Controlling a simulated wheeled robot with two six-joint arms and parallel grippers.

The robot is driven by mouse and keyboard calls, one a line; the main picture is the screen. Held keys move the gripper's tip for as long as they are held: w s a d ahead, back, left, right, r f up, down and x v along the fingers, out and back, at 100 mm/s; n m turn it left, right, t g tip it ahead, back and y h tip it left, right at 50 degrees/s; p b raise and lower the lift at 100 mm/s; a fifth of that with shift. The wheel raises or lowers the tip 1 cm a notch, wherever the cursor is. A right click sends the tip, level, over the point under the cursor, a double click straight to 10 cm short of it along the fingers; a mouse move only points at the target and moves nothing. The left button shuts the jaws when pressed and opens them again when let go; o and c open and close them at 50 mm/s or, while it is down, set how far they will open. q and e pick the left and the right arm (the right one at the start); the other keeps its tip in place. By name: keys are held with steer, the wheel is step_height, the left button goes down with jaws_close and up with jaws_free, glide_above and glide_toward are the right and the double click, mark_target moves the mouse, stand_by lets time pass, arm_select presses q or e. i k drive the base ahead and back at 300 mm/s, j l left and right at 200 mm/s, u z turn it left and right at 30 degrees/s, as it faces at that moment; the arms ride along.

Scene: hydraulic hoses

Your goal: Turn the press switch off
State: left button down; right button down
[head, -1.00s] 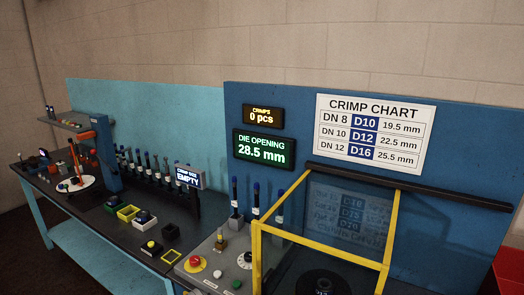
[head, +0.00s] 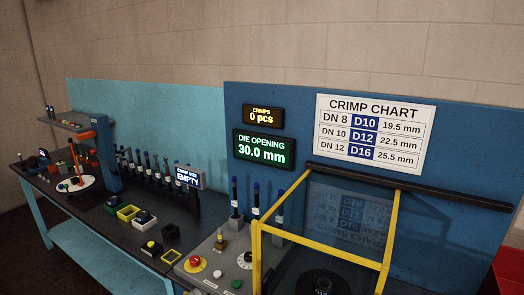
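The press stands at the lower right, with a yellow-framed clear guard (head: 322,241) over a round black die head (head: 323,282). Its grey control panel (head: 207,284) is left of the guard. The panel carries a red mushroom button (head: 194,262) on a yellow disc, a white button (head: 217,274), a green button (head: 237,284), a dark knob (head: 246,258) and a small brass-coloured part (head: 220,243). I cannot tell which control is the press switch or how it is set. The die opening display (head: 264,149) reads 30.0 mm. Neither gripper is in view.
A dark bench (head: 95,215) on the left holds several blue-topped tools, small yellow trays (head: 128,212) and a blue column (head: 103,152). The crimp counter (head: 263,116) reads 0 pcs. A crimp chart (head: 369,134) hangs on the blue back panel. A red bin (head: 510,262) is at the far right.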

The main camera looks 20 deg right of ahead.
mark_target(194, 260)
steer(key=z, duration=1.4)
steer(key=u, duration=0.4)
steer(key=j+u, duration=0.15)
steer(key=u, duration=0.6)
steer(key=i+j+z, duration=0.3)
steer(key=i+j, duration=0.3)
steer(key=i, duration=0.1)
